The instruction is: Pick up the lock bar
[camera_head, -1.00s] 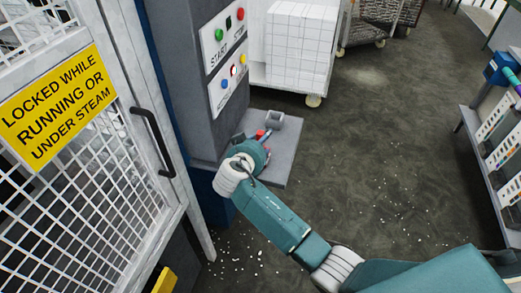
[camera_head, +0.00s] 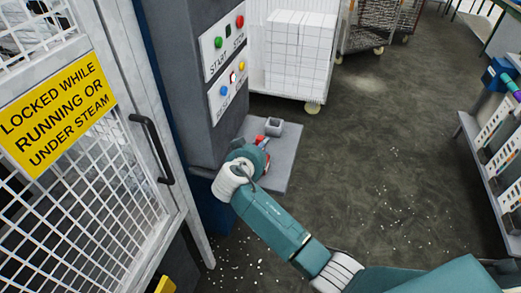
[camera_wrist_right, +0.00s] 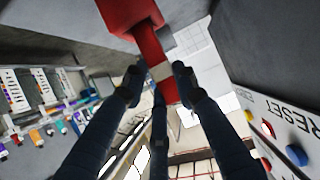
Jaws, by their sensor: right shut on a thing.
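The lock bar (camera_wrist_right: 150,45) shows in the right wrist view as a red bar with a thick block end at the top and a pale band between my fingers. My right gripper (camera_wrist_right: 158,82) is shut on it, one dark finger on each side. In the head view my right gripper (camera_head: 264,152) is low over the grey shelf of the control post, and only small red parts of the bar show beside it. I cannot tell whether the bar touches the shelf. My left gripper is not in view.
The grey shelf (camera_head: 279,172) also bears a small grey block (camera_head: 273,127). The control panel (camera_head: 227,90) stands above it. A mesh door (camera_head: 95,190) with a black handle (camera_head: 152,148) is at the left. A cart of white blocks (camera_head: 296,50) is behind; open floor lies right.

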